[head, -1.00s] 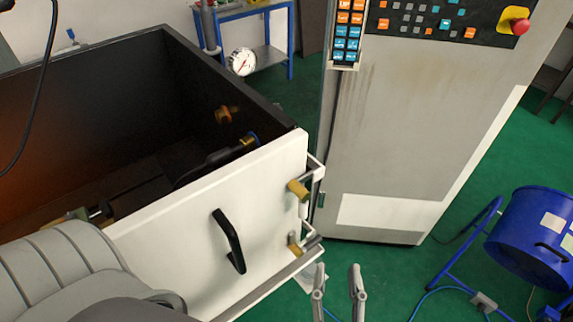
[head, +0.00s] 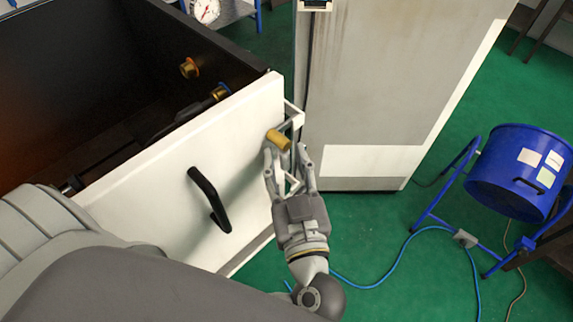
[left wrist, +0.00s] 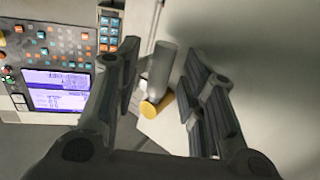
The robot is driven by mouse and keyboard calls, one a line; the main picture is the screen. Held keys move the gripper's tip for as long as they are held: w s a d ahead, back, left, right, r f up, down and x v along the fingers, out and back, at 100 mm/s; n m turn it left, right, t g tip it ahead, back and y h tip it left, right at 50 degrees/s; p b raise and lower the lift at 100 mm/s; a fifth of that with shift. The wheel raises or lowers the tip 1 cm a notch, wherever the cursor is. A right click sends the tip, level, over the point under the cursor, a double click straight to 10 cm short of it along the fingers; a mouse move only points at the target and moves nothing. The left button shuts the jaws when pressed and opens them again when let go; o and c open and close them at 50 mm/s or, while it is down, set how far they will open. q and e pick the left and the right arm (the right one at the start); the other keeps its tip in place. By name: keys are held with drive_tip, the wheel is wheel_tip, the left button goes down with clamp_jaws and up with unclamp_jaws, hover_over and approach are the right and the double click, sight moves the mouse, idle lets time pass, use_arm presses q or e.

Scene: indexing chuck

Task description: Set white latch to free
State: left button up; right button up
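The white panel (head: 150,160), with a black handle (head: 208,198), forms the near side of a dark open box. At its right edge is a white bracket-like latch (head: 296,114) with a brass knob (head: 279,139). My left gripper (head: 286,157) is at this edge, open, with its fingertips just below and beside the knob. In the left wrist view, a grey cylinder (left wrist: 162,68) and a brass-coloured end (left wrist: 156,105) show between the spread fingers (left wrist: 160,62); I see no clear contact. My right gripper is out of view.
A grey cabinet (head: 375,90) stands close behind the latch; its control panel (left wrist: 60,60) shows in the left wrist view. A blue drum (head: 518,172) on a stand is at right, with a blue cable (head: 405,238) on the green floor. The floor between is otherwise open.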

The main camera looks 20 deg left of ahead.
use_arm(q)
drive_tip(key=shift+w+a, duration=0.1)
drive_tip(key=shift+c, duration=0.5)
clamp_jaws()
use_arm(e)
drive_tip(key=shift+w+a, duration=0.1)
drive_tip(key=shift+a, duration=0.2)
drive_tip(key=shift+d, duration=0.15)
